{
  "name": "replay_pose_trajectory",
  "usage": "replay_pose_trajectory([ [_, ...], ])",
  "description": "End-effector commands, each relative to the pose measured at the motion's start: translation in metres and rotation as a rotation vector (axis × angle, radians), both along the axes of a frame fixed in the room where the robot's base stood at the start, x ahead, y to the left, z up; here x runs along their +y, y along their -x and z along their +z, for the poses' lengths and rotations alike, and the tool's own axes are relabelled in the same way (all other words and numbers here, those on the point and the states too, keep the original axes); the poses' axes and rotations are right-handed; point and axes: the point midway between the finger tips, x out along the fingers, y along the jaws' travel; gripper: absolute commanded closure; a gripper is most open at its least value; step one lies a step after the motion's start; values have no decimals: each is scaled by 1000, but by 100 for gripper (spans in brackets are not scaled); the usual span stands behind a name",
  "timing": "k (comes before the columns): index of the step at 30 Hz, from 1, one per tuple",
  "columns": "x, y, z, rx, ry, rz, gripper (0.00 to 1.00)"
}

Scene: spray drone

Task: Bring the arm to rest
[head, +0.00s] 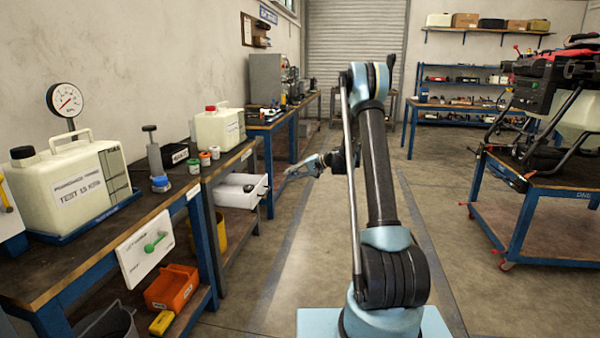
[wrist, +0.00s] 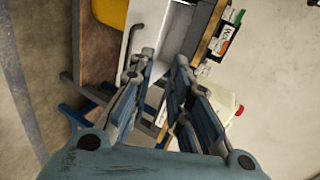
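My arm (head: 378,170) stands upright in the middle of the head view, with its far end reaching forward and left over the aisle. My gripper (head: 290,172) points left, near the open white drawer (head: 240,190) of the second bench, and appears apart from it. In the wrist view my gripper (wrist: 163,58) shows two blue-grey fingers with a gap between their tips. Nothing is held between them. The drawer and bench edge lie beyond the fingers there.
The left bench (head: 75,250) carries a white tank (head: 70,190), a pressure gauge (head: 66,100) and small jars. A second tank (head: 218,130) stands farther back. A drone (head: 560,90) sits on a wheeled cart (head: 540,215) at right. The aisle floor (head: 290,270) is clear.

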Motion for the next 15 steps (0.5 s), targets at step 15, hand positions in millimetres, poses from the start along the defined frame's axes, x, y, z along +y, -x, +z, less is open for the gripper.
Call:
replay_pose_trajectory([
  [15,-33,103,80,-11,232,4,82],
])
